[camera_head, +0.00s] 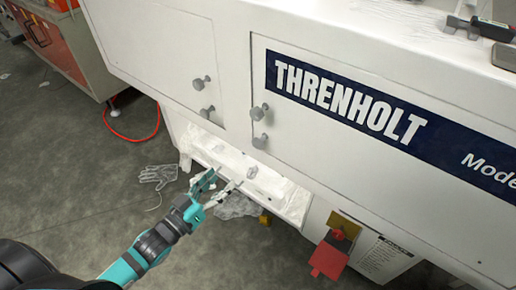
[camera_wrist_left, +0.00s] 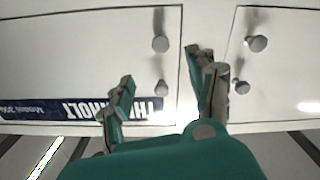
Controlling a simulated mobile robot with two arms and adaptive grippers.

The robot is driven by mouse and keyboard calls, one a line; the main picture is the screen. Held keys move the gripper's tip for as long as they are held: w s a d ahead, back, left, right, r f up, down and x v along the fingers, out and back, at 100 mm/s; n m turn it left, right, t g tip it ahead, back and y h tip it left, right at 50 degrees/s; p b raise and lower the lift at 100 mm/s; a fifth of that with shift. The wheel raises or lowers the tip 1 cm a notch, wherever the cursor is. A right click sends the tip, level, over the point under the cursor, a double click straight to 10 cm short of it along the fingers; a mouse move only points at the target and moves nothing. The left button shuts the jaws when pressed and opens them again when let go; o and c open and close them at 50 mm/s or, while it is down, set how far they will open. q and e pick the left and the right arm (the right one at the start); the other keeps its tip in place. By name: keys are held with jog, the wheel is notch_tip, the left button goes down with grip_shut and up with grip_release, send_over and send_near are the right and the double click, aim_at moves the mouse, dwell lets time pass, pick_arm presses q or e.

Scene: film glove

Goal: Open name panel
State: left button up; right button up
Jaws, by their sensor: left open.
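The name panel (camera_head: 345,125) is a white door with a dark blue band reading THRENHOLT, on the front of a white machine. It looks shut; its right part runs out of the head view. Two grey knobs sit near its left edge, an upper knob (camera_head: 260,111) and a lower knob (camera_head: 260,141). My left gripper (camera_head: 218,184) is open and empty, below and left of these knobs and apart from them. In the left wrist view the name panel (camera_wrist_left: 75,60) appears upside down, with its two knobs (camera_wrist_left: 160,44) between the spread fingers (camera_wrist_left: 158,68).
A second white door (camera_head: 165,55) with two knobs is left of the name panel. Below is an open white ledge (camera_head: 285,195) with crumpled clear film. A glove (camera_head: 158,176) lies on the grey floor.

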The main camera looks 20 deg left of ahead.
aim_at(256, 146)
pick_arm(q)
jog(key=x, duration=1.7)
jog(key=shift+f, duration=0.1)
jog(key=shift+c, duration=0.4)
grip_shut()
